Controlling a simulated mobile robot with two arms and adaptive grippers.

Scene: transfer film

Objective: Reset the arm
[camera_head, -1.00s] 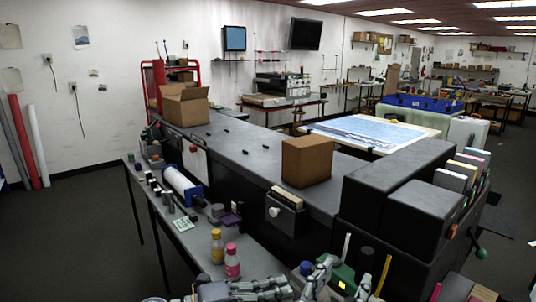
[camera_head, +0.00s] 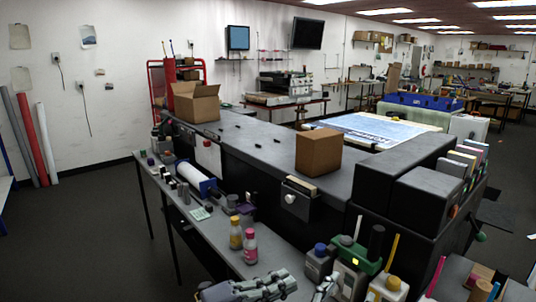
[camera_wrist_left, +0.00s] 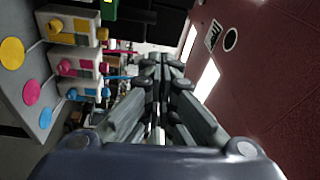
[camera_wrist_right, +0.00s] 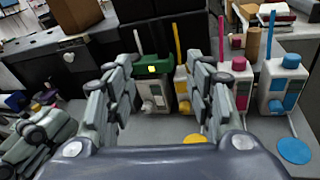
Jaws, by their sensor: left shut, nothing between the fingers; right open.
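My left gripper (camera_head: 278,285) is at the bottom of the head view, with its fingers together and nothing between them. Its closed fingers fill the middle of the left wrist view (camera_wrist_left: 160,68). My right gripper (camera_wrist_right: 161,75) is open and empty in the right wrist view, its fingers spread in front of a row of ink units. Only a small part of it shows at the bottom edge of the head view (camera_head: 325,290). The left gripper also shows at the left of the right wrist view (camera_wrist_right: 42,140).
Ink units, including one with a green top (camera_head: 362,263), stand close beyond my grippers. A cardboard box (camera_head: 318,152) sits on the long machine. Floor at the left is clear.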

